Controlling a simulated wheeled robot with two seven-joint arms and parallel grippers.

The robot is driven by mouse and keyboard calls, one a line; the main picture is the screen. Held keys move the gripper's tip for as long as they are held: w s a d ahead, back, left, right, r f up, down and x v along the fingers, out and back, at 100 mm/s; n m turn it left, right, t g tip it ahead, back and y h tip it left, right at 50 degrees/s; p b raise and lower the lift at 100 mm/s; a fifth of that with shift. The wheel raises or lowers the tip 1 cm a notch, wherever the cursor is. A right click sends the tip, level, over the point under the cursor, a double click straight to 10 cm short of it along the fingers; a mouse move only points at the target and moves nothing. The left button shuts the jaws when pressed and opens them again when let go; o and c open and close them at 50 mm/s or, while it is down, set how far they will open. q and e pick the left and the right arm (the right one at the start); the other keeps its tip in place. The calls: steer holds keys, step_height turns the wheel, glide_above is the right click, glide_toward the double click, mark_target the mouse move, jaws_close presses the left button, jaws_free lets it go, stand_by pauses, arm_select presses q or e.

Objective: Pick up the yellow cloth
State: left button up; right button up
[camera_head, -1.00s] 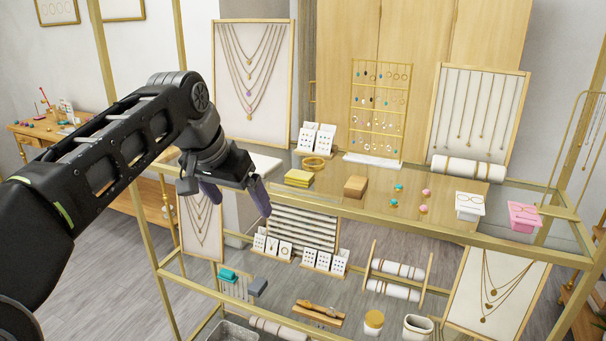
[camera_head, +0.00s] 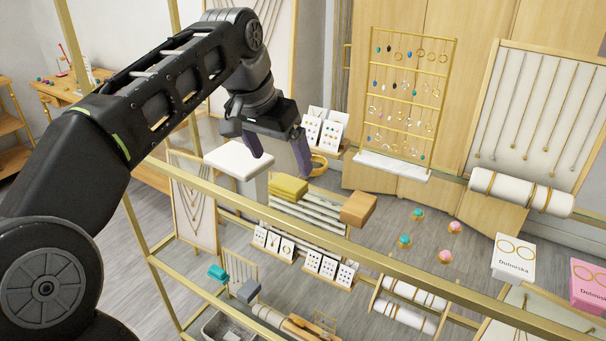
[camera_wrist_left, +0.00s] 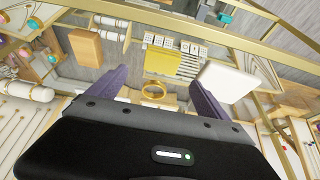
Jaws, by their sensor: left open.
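The yellow cloth (camera_head: 289,187) is a small folded stack on the glass upper shelf, left of a tan block. My left gripper (camera_head: 278,160) is open and empty, above and just behind the cloth in the head view, pointing down. In the left wrist view the yellow cloth (camera_wrist_left: 188,63) shows beyond and between the two purple fingers (camera_wrist_left: 155,88), apart from them. My right gripper is not in view.
A tan block (camera_head: 357,209) lies right of the cloth and a white block (camera_head: 238,159) left of it. A gold bangle (camera_head: 317,165) and earring cards (camera_head: 325,128) stand behind. A gold rail (camera_head: 330,238) runs along the shelf front.

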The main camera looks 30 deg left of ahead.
mark_target(287, 183)
arm_select(q)
steer(key=shift+s, duration=0.2)
steer(key=shift+x, duration=1.3)
steer(key=p+x, duration=0.1)
steer(key=x, duration=0.4)
steer(key=shift+a+f, duration=0.15)
steer(key=shift+f, duration=0.05)
steer(key=shift+c, duration=0.4)
steer(key=c, duration=1.4)
